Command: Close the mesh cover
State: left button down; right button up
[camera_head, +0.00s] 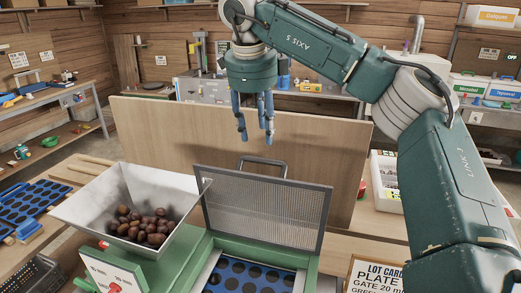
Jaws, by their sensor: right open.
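The mesh cover (265,208) stands raised and tilted back at the rear of a green machine (190,250). It is a grey mesh panel in a dark frame, with a handle (262,163) at its top edge. Below it, a blue plate with round holes (252,276) shows in the machine's opening, cut off by the picture's bottom. My right gripper (254,135) hangs fingers down above the cover's handle, apart from it. Its blue fingers are spread and empty. My left gripper is out of view.
A metal hopper (95,208) holding several chestnuts stands left of the cover. A wooden panel (160,140) rises behind the machine. A lot card (375,275) stands at the lower right. A white crate (387,200) sits beyond it, and a blue holed tray (28,205) lies far left.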

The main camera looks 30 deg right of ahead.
jog(key=p, duration=0.1)
send_over(262, 160)
jog(key=s+a, duration=0.2)
notch_tip(262, 160, down, 4)
jog(key=x, duration=0.1)
jog(key=p+x, duration=0.1)
jog(key=x, duration=0.2)
jog(key=shift+w+d+f, duration=0.1)
jog(key=shift+w+d, duration=0.3)
jog(key=shift+w, duration=0.05)
jog(key=shift+f+p, duration=0.3)
jog(key=shift+f, duration=0.1)
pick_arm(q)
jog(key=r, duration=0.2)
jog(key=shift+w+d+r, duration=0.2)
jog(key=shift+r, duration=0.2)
pick_arm(e)
grip_shut()
